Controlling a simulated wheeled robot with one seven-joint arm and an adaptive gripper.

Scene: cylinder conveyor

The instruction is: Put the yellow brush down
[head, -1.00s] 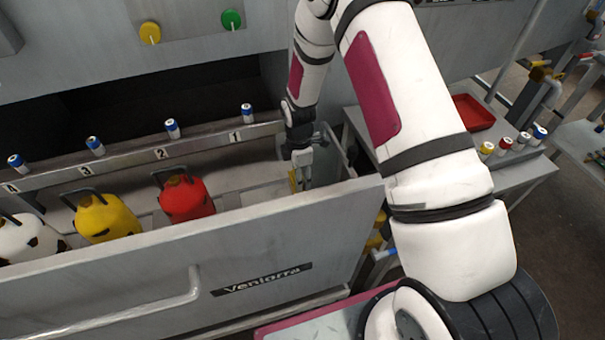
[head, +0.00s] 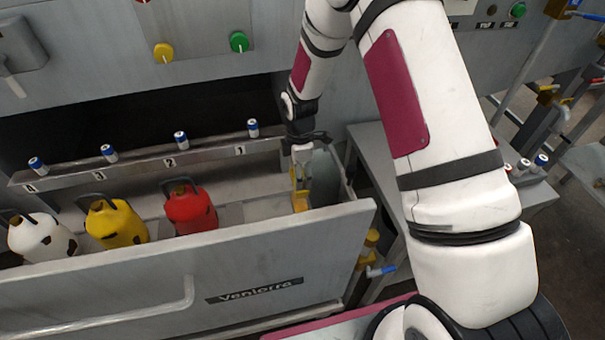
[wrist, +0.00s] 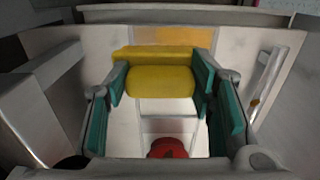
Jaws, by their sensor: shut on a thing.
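The yellow brush (wrist: 160,78) is between the teal finger pads of my gripper (wrist: 160,88) in the wrist view. My gripper is shut on it. In the head view my gripper (head: 302,168) points down inside the right end of the open drawer (head: 335,222). The yellow brush (head: 301,202) hangs below the fingers there. Whether its lower edge touches the drawer floor cannot be told.
A red jug (head: 190,210), a yellow jug (head: 116,224) and a white jug (head: 42,238) stand in the drawer to the left. Several small blue-and-white cylinders stand on the numbered rail (head: 130,172) behind. A grey side table (head: 380,150) is at right.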

